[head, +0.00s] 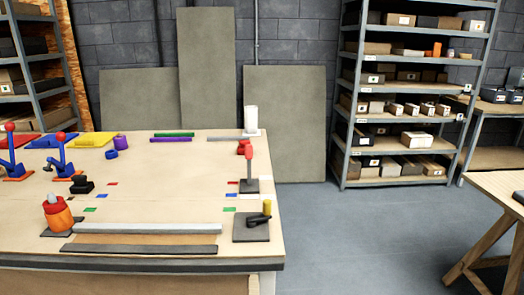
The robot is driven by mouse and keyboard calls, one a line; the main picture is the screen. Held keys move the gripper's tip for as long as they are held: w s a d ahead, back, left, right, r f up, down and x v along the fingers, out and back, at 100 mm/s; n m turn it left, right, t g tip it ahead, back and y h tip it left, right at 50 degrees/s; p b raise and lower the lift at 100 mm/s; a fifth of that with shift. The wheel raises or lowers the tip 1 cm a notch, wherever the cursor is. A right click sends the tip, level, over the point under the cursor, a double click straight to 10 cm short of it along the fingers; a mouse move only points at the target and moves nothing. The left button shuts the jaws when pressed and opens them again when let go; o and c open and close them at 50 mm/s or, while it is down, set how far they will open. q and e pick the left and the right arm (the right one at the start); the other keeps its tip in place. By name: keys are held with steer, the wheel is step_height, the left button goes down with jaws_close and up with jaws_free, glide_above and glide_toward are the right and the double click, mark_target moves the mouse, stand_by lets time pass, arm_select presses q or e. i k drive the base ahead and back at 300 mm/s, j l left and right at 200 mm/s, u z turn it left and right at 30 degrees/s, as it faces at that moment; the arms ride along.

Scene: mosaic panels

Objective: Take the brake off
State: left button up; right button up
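A wooden workbench (150,205) fills the left half of the head view. An upright lever with a red grip (249,166) stands on a dark base plate (250,187) near the bench's right edge. A dark square plate (251,233) at the front right corner carries a black part (258,220) and a yellow cylinder (267,207). I cannot tell which part is the brake. Neither gripper is in view.
An orange canister (57,213), a white strip (150,228) and a dark strip (138,249) lie near the front edge. Blue (48,140) and yellow (90,140) trays stand behind. A shelf rack (350,110) is at the right; floor between tables is clear.

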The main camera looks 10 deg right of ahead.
mark_target(248, 147)
steer(key=i+l, duration=0.15)
steer(key=l, duration=0.25)
steer(key=i+l+u, duration=0.15)
steer(key=l, duration=0.25)
steer(key=i+l, duration=0.2)
steer(key=l, duration=0.2)
steer(key=u, duration=0.05)
